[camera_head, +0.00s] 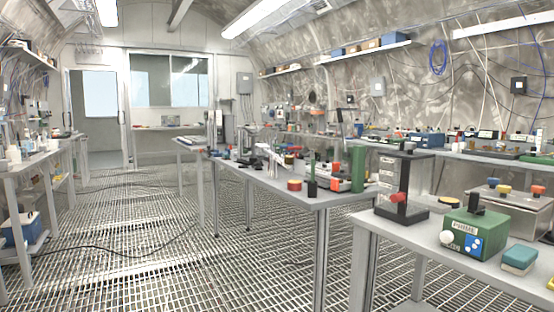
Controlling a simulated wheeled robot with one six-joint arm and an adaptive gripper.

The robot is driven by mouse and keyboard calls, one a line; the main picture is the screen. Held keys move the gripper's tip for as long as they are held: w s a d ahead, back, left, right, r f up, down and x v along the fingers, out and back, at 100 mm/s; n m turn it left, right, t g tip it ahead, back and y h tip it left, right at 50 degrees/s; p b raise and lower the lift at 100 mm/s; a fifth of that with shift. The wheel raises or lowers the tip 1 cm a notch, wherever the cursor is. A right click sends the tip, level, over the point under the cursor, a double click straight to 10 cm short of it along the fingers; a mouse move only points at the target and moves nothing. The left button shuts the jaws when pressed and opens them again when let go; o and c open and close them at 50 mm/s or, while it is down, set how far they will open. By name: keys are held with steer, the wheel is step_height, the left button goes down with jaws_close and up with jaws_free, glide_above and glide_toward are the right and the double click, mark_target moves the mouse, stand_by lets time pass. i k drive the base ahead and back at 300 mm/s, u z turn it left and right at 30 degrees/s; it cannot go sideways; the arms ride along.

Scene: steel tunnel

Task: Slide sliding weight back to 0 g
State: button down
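I cannot make out the sliding weight or its 0 g mark in the head view. A dark upright stand (404,187) with a flat base and a red knob (397,198) stands on the near right table (385,232); I cannot tell whether it bears a sliding weight. Beside it is a green box (484,236) with a white label, a round white knob and a blue panel. My gripper is not in view.
A teal-topped block (520,259) and a metal box (513,210) with coloured knobs share the near right table. A long middle table (318,200) carries many small items. Benches line both walls. The grated floor (150,235) at left centre is open, with a black cable (120,250) across it.

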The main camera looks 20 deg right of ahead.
mark_target(289, 158)
steer(key=i, duration=1.3)
steer(key=u, duration=0.05)
